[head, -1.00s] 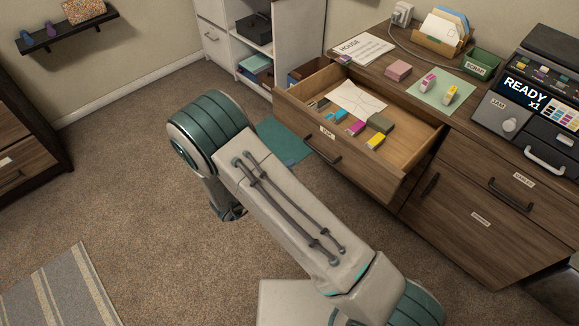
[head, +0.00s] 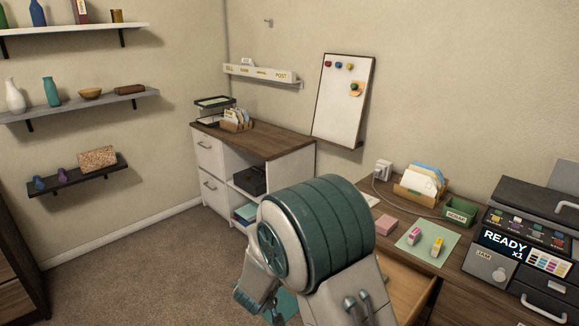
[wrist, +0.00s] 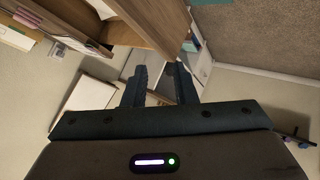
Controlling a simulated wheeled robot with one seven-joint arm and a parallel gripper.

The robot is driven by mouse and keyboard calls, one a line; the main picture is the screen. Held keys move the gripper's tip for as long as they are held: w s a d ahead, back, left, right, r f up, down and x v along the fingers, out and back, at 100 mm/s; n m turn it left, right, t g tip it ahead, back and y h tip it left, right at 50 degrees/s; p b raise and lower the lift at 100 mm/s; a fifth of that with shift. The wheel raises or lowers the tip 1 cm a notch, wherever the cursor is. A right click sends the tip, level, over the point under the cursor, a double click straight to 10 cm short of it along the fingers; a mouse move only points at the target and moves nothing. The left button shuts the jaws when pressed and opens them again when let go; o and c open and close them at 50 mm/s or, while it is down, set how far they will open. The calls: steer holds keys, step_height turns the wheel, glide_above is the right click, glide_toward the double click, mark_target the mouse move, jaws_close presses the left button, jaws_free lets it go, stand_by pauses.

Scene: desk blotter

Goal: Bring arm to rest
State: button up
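My arm rises from the bottom of the head view, its big green-banded joint in front of the open drawer (head: 409,291) and the floor. My gripper is not clear in the head view, where the arm hides what lies behind it. In the wrist view my gripper (wrist: 160,80) has its two dark fingers apart, with nothing between them. Wooden furniture and pale wall show beyond the fingertips.
The desk holds a green mat (head: 447,256) with a pink cartridge (head: 414,236) and a yellow cartridge (head: 436,247), a pink block (head: 386,223), a green box (head: 460,211) and a printer (head: 530,235) reading READY. A white cabinet (head: 212,190) stands behind. Carpet at left is clear.

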steer(key=s+d+r+m+g+y+p, duration=0.1)
steer(key=s+d+r+g+y+p, duration=0.2)
steer(key=r, duration=0.6)
steer(key=s+d+r+m+y+p, duration=0.1)
steer(key=s+d+r+y+p, duration=0.15)
steer(key=s+r, duration=0.5)
steer(key=s+d+r+m+g+h+p, duration=0.1)
steer(key=s+d+r+g+h+p, duration=0.1)
steer(key=s+d+r, duration=0.2)
steer(key=s+d+r+m+g+h+p, duration=0.1)
steer(key=s+d+r, duration=0.3)
steer(key=s+d, duration=0.6)
steer(key=s+m+g, duration=0.1)
steer(key=s, duration=0.2)
steer(key=shift+r+h+p, duration=0.35)
steer(key=shift+p, duration=0.05)
